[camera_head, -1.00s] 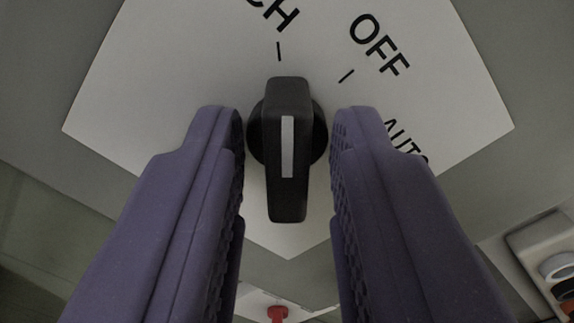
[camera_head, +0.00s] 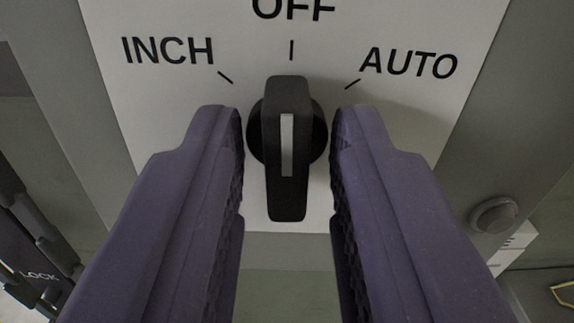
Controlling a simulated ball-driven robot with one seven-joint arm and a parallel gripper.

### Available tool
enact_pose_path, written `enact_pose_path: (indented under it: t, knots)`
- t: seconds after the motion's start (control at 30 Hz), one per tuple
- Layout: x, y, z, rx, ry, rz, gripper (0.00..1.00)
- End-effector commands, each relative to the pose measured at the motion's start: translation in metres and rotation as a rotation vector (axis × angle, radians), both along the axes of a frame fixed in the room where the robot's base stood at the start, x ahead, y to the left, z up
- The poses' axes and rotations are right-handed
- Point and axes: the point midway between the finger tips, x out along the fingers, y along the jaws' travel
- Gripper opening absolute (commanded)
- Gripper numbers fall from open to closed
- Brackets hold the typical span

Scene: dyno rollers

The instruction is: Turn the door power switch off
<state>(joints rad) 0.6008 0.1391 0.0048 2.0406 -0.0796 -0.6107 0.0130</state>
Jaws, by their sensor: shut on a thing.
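The black switch knob (camera_head: 287,185) with a white pointer line sits on a white label plate (camera_head: 190,85) in the head camera view. The plate is marked INCH at left, OFF at top and AUTO at right. The pointer lines up with the OFF mark (camera_head: 291,50). My gripper (camera_head: 287,118) has one purple finger on each side of the knob and is shut on it. The fingers hide the lower sides of the plate.
A round grey button (camera_head: 494,215) is at the right on the grey panel. Dark hardware with a LOCK label (camera_head: 40,276) is at the lower left. A yellow-edged item shows at the lower right edge.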

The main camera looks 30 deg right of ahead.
Motion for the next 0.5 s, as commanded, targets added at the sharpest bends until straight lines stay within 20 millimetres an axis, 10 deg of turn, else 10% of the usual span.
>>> enact_pose_path:
  t: [0.5]
  knots:
    - [0.0001, 0.0001, -0.0010, 0.046, -0.026, 0.001, 0.00]
